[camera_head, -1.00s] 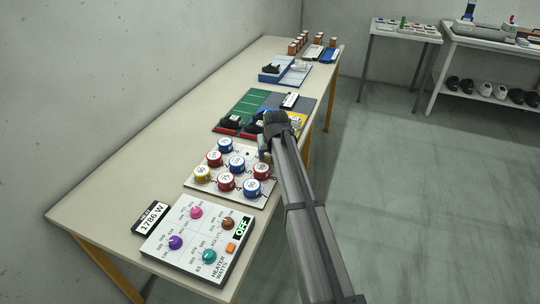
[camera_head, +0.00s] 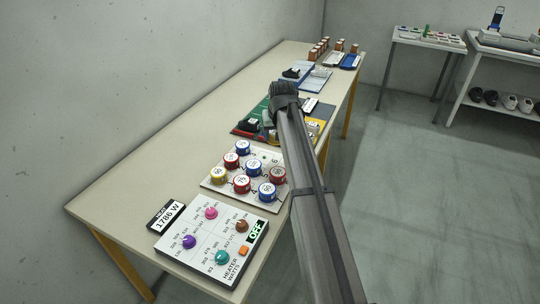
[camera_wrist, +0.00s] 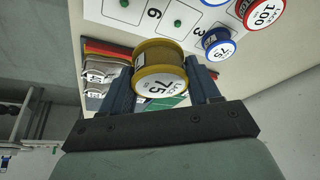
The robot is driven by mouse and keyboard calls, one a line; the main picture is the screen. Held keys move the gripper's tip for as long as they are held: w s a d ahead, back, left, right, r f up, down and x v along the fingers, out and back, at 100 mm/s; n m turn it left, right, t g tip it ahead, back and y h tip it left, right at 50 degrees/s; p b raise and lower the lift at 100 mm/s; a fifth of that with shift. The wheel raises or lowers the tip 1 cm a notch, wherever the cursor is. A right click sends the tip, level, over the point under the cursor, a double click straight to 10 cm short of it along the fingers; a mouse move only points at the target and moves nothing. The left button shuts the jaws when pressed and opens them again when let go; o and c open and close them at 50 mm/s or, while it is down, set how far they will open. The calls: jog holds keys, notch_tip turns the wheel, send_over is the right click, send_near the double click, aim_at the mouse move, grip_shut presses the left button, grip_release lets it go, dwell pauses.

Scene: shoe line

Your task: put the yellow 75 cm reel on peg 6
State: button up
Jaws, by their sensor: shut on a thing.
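My gripper (camera_wrist: 160,88) is shut on a yellow reel (camera_wrist: 160,78) marked 75, its label facing the wrist camera. The held reel is apart from the board.
A heater panel (camera_head: 217,237) with coloured knobs lies in front, with a 1786 W display (camera_head: 166,215). Shoes on a coloured mat (camera_head: 243,124) lie beyond the board.

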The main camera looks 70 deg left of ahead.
jog(key=s+a+n, duration=0.1)
jog(key=s+a, duration=0.1)
jog(key=a, duration=0.2)
jog(key=n+g, duration=0.2)
jog(key=n, duration=0.1)
send_near(262, 156)
jog(key=shift+a+x, duration=0.2)
jog(key=shift+x, duration=2.4)
jog(key=shift+f, duration=0.5)
jog(key=o, duration=1.1)
jog(key=shift+c, duration=0.2)
jog(key=shift+r, duration=0.1)
jog(key=shift+r, duration=0.5)
jog(key=v, duration=1.2)
jog(key=shift+s, duration=0.15)
